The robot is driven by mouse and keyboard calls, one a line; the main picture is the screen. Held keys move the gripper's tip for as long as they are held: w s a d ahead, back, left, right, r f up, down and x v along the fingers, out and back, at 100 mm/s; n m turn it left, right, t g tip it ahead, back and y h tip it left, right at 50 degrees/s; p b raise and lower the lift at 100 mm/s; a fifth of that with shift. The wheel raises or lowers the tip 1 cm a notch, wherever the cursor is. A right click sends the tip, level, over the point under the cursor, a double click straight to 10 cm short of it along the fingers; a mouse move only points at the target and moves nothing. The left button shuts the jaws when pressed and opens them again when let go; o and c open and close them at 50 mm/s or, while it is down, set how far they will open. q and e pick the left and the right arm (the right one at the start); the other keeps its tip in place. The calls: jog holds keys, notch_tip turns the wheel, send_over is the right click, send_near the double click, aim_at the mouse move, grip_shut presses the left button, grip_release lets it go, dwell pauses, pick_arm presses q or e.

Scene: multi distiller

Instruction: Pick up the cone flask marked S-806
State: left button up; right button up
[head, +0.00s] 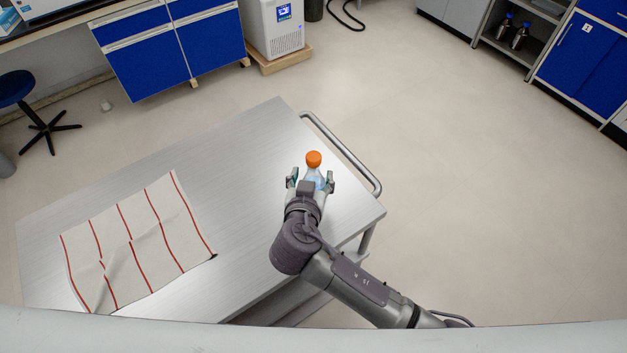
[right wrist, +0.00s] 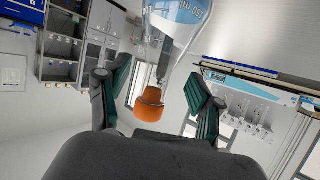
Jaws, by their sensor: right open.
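A clear cone flask (head: 314,174) with an orange cap and pale blue contents stands near the right end of the metal table. In the right wrist view the flask (right wrist: 182,22) hangs upside down in the picture, with its cap (right wrist: 149,104) between the fingers. Volume markings show on its body, but I cannot read S-806. My right gripper (head: 311,181) is open, with one finger on each side of the flask. In the right wrist view the gripper (right wrist: 157,76) shows gaps between both fingers and the flask. My left gripper is not in view.
A cream cloth with red stripes (head: 137,241) lies on the left part of the metal table (head: 248,160). A rail (head: 345,152) runs along the table's right end. The tabletop between cloth and flask is clear. Blue cabinets and a white machine (head: 273,27) stand beyond on the floor.

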jog(key=p+x, duration=0.1)
jog(key=x, duration=0.4)
jog(key=shift+p, duration=0.35)
jog(key=shift+s, duration=0.1)
grip_shut()
